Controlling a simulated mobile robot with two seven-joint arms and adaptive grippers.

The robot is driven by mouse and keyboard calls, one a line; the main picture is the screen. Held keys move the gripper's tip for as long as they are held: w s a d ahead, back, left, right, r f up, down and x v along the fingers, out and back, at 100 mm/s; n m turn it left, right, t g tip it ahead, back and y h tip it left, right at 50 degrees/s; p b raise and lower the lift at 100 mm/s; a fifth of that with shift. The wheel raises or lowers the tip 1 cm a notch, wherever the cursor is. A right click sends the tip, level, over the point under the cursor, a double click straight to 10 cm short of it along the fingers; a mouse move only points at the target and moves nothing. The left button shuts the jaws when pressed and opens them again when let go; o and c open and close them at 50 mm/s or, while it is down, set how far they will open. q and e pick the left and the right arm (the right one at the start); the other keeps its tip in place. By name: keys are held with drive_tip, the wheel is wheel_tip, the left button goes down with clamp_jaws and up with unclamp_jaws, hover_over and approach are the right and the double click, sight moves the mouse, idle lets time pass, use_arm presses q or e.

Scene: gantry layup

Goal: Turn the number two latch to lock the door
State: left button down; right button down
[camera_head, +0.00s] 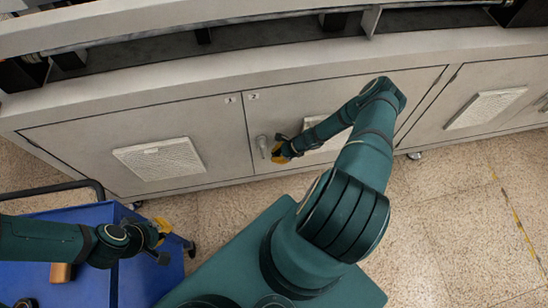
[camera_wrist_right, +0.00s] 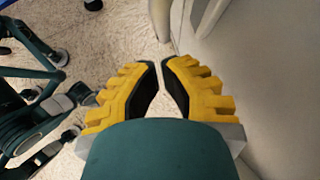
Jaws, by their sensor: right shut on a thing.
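A pale latch handle (camera_head: 262,146) sits on the left edge of the middle cabinet door (camera_head: 285,108), below a small label (camera_head: 253,96) too small to read. My right gripper (camera_head: 279,153) is at this latch. In the right wrist view, the yellow fingers of my right gripper (camera_wrist_right: 163,66) are nearly together, and a pale bar, the latch handle (camera_wrist_right: 160,18), shows at their tips. The fingers are shut on it, though the contact is partly hidden. My left gripper (camera_head: 160,235) is over the blue cart, away from the cabinet; its finger gap is unclear.
The left door (camera_head: 75,145) has a vent panel (camera_head: 160,158) and lies flush with the cabinet front. Another vented door stands at the right. A blue cart (camera_head: 85,215) with a brown block (camera_head: 61,272) is at lower left. Speckled floor (camera_head: 440,215) is clear at right.

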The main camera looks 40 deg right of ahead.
use_arm(q)
drive_tip(key=shift+d+r+p, duration=0.15)
drive_tip(key=shift+r+p, duration=0.55)
drive_tip(key=shift+p, duration=0.2)
use_arm(e)
drive_tip(key=f+v, duration=0.1)
drive_tip(key=v, duration=1)
drive_tip(key=shift+s+d, duration=0.3)
drive_tip(key=shift+d, duration=0.1)
use_arm(q)
drive_tip(key=shift+s, duration=0.1)
use_arm(e)
drive_tip(key=w+a+r+n+g, duration=0.2)
drive_tip(key=a+r+n, duration=0.3)
drive_tip(key=a, duration=0.4)
drive_tip(key=w+a+r+n+g, duration=0.2)
drive_tip(key=a+r+n+g, duration=0.1)
drive_tip(key=a+n, duration=0.55)
drive_tip(key=s+a+r+n+h, duration=0.1)
drive_tip(key=s+a+r+n, duration=0.1)
drive_tip(key=a+r+n, duration=0.3)
drive_tip(key=s+a+r+n+h, duration=0.1)
drive_tip(key=s+a+r+n, duration=0.1)
drive_tip(key=a+r+n, duration=0.4)
drive_tip(key=a+r, duration=0.1)
drive_tip(key=a, duration=0.3)
drive_tip(key=shift+s+t, duration=0.25)
drive_tip(key=shift+t, duration=0.15)
